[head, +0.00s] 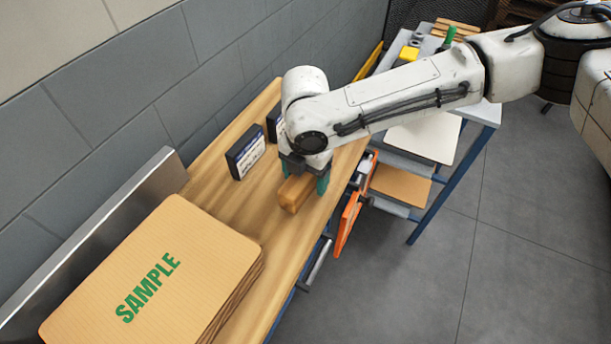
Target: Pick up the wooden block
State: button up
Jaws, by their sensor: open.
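The wooden block (292,195) lies on the wooden bench top, its near end facing the camera. My gripper (304,182) points down at the block, with its greenish fingers low over the bench. One finger shows at the block's right side and the other shows at its upper left, so the block appears to sit between them. The jaws are open. My wrist and the fingers hide the far end of the block. I cannot tell whether a finger touches it.
A dark box with a white label (246,153) stands left of the block, with another partly hidden behind my arm. A cardboard stack marked SAMPLE (165,270) fills the bench's near end. A metal panel (95,245) and grey wall border the left. A cart (478,112) stands right.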

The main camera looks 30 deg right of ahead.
jog(key=shift+c, duration=0.4)
jog(key=c, duration=1.2)
jog(key=shift+o, duration=0.2)
jog(key=shift+r, duration=0.1)
jog(key=shift+r, duration=0.4)
notch_tip(320, 180, up, 2)
jog(key=shift+r, duration=0.2)
jog(key=s+d+r+b, duration=0.1)
jog(key=s+d+r, duration=0.1)
jog(key=s+r, duration=0.7)
jog(key=s, duration=0.5)
jog(key=shift+r, duration=0.35)
